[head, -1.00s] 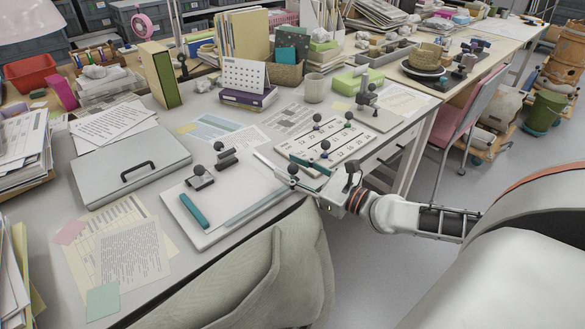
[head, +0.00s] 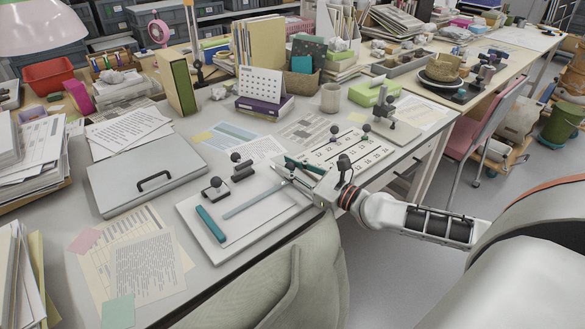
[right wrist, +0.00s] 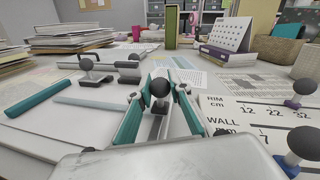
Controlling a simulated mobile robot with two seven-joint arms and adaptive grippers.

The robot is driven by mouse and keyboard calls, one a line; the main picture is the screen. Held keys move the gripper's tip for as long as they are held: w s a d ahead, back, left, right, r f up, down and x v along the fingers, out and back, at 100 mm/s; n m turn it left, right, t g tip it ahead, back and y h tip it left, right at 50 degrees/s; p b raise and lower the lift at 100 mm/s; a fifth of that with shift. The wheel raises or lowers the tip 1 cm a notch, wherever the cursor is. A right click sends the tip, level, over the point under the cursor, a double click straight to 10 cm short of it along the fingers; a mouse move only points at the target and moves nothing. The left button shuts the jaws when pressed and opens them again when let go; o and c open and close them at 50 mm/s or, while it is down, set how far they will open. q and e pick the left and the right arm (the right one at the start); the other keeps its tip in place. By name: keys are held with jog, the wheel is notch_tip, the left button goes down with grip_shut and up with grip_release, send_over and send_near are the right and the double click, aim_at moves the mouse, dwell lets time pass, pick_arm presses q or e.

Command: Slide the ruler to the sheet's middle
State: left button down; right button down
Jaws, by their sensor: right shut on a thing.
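A white sheet (head: 262,222) lies on a pale board near the desk's front edge. The ruler, a thin blue-grey strip (head: 250,202), lies slantwise across the sheet, right of a teal bar (head: 210,223). The ruler also shows in the right wrist view (right wrist: 92,103), left of the fingers. My right gripper (head: 292,172) is at the ruler's far right end. In the right wrist view my gripper's teal fingers (right wrist: 159,98) close around a dark round knob, which seems to belong to the ruler; the join is partly hidden. My left gripper is out of view.
Two dark-knobbed weights, one (head: 215,187) and another (head: 240,166), stand at the board's back side. A number card (head: 350,150) with knobbed pieces lies to the right. A grey case (head: 147,175) and papers (head: 140,260) lie left.

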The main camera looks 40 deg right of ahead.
jog(key=shift+s, duration=0.1)
jog(key=c, duration=1.8)
grip_release()
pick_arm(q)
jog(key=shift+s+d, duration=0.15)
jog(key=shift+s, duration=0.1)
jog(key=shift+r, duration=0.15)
pick_arm(e)
jog(key=shift+s+d+f, duration=0.1)
jog(key=shift+s+d, duration=0.05)
jog(key=shift+s, duration=0.4)
jog(key=shift+v, duration=5.45)
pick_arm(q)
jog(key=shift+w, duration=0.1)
